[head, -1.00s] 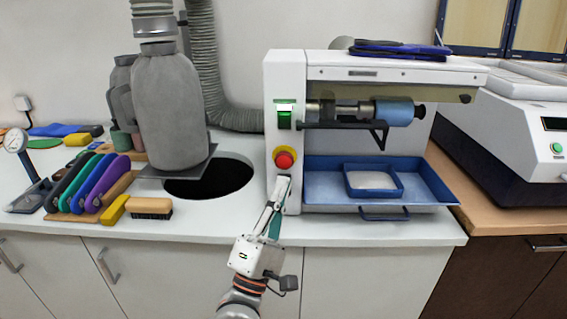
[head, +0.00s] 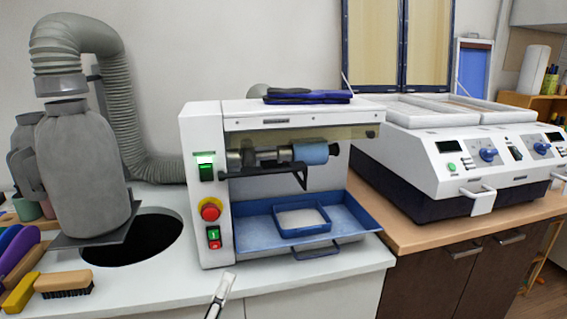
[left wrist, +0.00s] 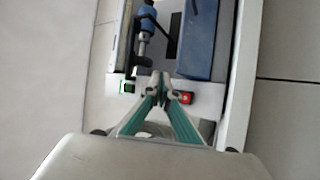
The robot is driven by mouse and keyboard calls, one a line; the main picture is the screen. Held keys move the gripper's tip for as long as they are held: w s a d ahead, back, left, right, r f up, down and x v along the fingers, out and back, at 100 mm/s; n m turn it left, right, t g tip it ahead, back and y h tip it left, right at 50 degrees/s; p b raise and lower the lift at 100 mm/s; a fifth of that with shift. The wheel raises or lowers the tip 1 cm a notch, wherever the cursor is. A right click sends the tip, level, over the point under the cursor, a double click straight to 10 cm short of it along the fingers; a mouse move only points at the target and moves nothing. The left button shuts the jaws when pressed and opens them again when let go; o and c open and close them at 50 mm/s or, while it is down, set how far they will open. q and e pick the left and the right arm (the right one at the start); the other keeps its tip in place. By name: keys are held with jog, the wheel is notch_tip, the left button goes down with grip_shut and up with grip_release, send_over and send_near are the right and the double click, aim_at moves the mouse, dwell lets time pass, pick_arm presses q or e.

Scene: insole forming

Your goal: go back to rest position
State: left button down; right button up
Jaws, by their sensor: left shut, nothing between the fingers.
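My left gripper (head: 222,290) shows at the bottom edge of the head view, in front of the white grinding machine (head: 212,150) and just below its front edge; only its tip is in frame. In the left wrist view its fingers (left wrist: 158,88) are closed together with nothing between them, in front of the machine's side with its switches. The fingertips look apart from the red emergency button (head: 210,209) and from the green and red switch (head: 214,238). My right gripper is in neither view.
A blue tray (head: 352,222) sits under the machine's blue roller (head: 310,152). A round hole (head: 150,240), grey dust bags (head: 88,165) and a wooden brush (head: 66,283) are at left. A white press (head: 470,150) stands on the right counter.

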pick_arm(q)
jog(key=s+f+m+g+p, duration=0.1)
jog(key=s+f+m+g, duration=0.25)
jog(key=f, duration=0.55)
jog(key=s+f+m+g, duration=0.3)
jog(key=f+m, duration=0.2)
jog(key=f, duration=0.3)
jog(key=s+a+f+m+g+y, duration=0.2)
jog(key=s+a+f+m, duration=0.1)
jog(key=s+f, duration=0.3)
jog(key=s+a+f+m+g+y, duration=0.2)
jog(key=s+f, duration=0.4)
jog(key=f, duration=0.4)
jog(key=shift+s+a+f+m+g+p, duration=0.25)
jog(key=shift+s+a+m+g+p, duration=0.15)
jog(key=shift+a+m+g, duration=0.4)
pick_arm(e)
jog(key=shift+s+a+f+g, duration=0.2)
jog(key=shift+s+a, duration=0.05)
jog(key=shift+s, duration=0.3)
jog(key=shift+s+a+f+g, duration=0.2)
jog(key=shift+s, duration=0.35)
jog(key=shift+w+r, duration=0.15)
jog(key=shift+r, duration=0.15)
pick_arm(q)
jog(key=shift+w, duration=0.1)
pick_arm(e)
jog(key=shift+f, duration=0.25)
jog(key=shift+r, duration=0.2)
